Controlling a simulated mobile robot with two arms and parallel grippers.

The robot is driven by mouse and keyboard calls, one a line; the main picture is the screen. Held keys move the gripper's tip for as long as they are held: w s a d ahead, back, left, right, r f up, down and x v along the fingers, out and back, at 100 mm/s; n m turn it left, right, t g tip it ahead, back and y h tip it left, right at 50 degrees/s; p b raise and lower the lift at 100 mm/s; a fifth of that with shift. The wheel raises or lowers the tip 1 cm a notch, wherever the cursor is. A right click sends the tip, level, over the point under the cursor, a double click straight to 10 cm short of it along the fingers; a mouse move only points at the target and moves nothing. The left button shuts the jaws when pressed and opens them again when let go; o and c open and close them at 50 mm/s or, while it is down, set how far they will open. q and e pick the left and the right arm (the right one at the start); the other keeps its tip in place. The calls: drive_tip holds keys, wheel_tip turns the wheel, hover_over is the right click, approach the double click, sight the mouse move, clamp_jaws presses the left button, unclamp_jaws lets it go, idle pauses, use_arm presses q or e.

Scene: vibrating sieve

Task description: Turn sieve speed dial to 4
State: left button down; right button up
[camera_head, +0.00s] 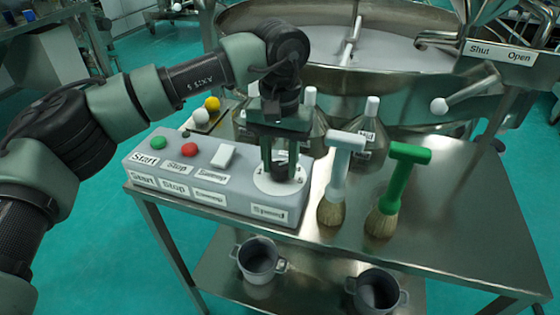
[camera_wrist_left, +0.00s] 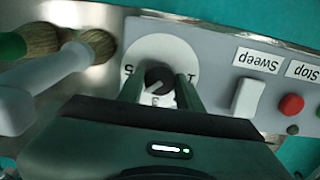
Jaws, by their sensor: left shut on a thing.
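The grey control box (camera_head: 200,183) stands on the steel table. Its speed dial has a white round face (camera_head: 262,182) with a dark knob in the middle. My left gripper (camera_head: 281,170) reaches down from above and is shut on the knob. In the left wrist view the black knob (camera_wrist_left: 158,77) sits between the two green fingers, and a pale line crosses its top. The dial face (camera_wrist_left: 155,47) shows a 5, a 3 and part of a 1 around the knob; the gripper hides the rest. I cannot tell for certain which number the line points to. My right gripper is not in view.
Left of the dial are a green button (camera_head: 158,142), a red button (camera_head: 189,150) and a white sweep switch (camera_head: 223,156). A white brush (camera_head: 341,170) and a green brush (camera_head: 400,180) stand close to the dial's right. Bottles stand behind, before the large sieve (camera_head: 395,85).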

sight(280, 166)
use_arm(q)
drive_tip(key=shift+r, duration=0.1)
drive_tip(key=c, duration=0.9)
unclamp_jaws()
wheel_tip(280, 166, up, 8)
drive_tip(key=shift+f+b, duration=0.15)
drive_tip(key=shift+b, duration=0.2)
drive_tip(key=shift+f, duration=0.1)
